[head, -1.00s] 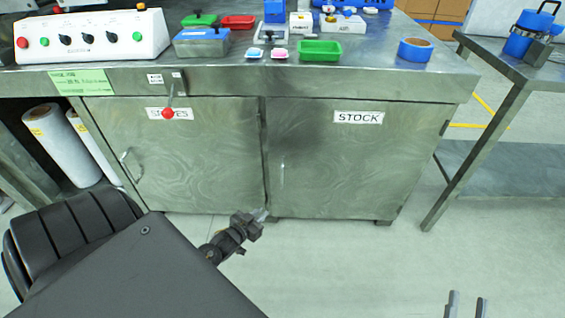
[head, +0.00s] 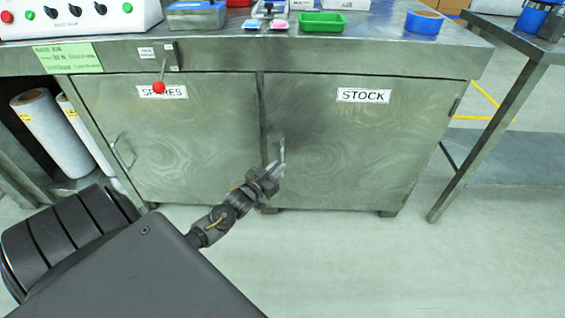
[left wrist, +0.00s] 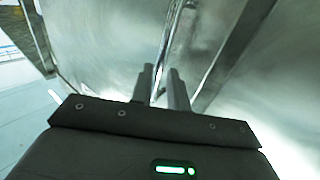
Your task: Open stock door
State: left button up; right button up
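The stock door (head: 345,150) is the right-hand grey metal cabinet door, labelled STOCK (head: 363,96), and it is closed. Its upright bar handle (head: 282,148) is near the door's left edge. My left gripper (head: 277,171) is at the lower end of the handle. In the left wrist view, the two fingers (left wrist: 161,88) stand apart, with the handle (left wrist: 168,35) running down toward the gap between them. I cannot tell whether they touch it. My right gripper is out of view.
The spares door (head: 185,140) is closed on the left, with a red-knobbed lever (head: 159,88) above it. A side table (head: 510,150) stands right. Floor in front of the stock door is clear.

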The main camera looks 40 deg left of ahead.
aim_at(282, 174)
pick_arm(q)
jog(key=shift+w+a+b, duration=0.15)
jog(key=shift+w+b, duration=0.25)
jog(key=shift+w, duration=1.35)
grip_shut()
